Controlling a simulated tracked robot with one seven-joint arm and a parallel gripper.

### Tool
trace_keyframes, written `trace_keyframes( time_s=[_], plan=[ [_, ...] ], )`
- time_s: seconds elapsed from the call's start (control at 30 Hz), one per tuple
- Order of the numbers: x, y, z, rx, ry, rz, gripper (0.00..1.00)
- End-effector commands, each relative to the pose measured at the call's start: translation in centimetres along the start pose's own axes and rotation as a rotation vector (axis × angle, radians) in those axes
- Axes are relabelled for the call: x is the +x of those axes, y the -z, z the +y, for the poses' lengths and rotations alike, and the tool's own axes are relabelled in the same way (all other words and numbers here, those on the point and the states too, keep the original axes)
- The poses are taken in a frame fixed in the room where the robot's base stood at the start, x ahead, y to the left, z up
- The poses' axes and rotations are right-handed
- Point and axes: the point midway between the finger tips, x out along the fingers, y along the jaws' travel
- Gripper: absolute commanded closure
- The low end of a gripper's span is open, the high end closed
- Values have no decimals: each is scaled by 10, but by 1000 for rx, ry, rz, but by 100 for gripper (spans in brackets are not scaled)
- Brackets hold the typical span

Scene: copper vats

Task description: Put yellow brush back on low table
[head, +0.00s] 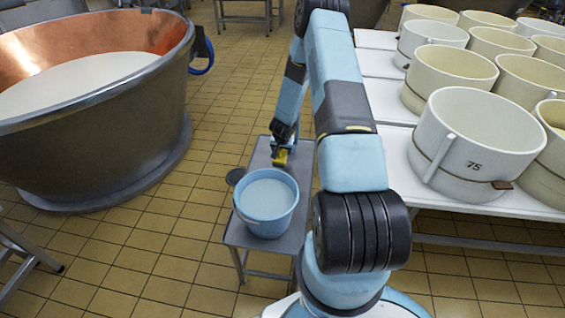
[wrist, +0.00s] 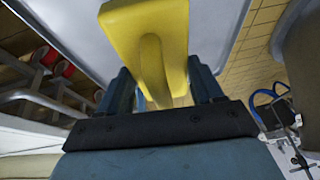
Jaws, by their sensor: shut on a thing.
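The yellow brush (head: 281,157) is at my gripper (head: 282,148), over the far part of the grey low table (head: 259,160) in the head view. In the wrist view the brush (wrist: 145,25) is large, its block at the top and its handle running down between my fingers. My gripper (wrist: 163,90) is shut on the handle. The grey tabletop (wrist: 222,30) lies behind the brush there. I cannot tell whether the brush touches the table. My arm hides part of the table's right side in the head view.
A big copper vat (head: 95,120) is at left. White tables with several cheese moulds (head: 470,140) are at right. Tiled floor lies between.

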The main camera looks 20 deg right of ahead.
Motion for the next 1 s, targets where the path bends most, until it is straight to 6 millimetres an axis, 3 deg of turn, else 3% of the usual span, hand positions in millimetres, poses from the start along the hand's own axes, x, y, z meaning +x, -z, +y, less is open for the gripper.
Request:
trace_keyframes(
  time_s=[0.63, 0.9, 0.93, 1.0],
  plan=[
    [56, -24, 5, 0, 1, 0, 83],
    [61, -26, 5, -2, 2, 1, 83],
    [61, -26, 5, -2, 2, 0, 32],
    [61, -27, 5, -2, 2, 0, 26]
  ],
)
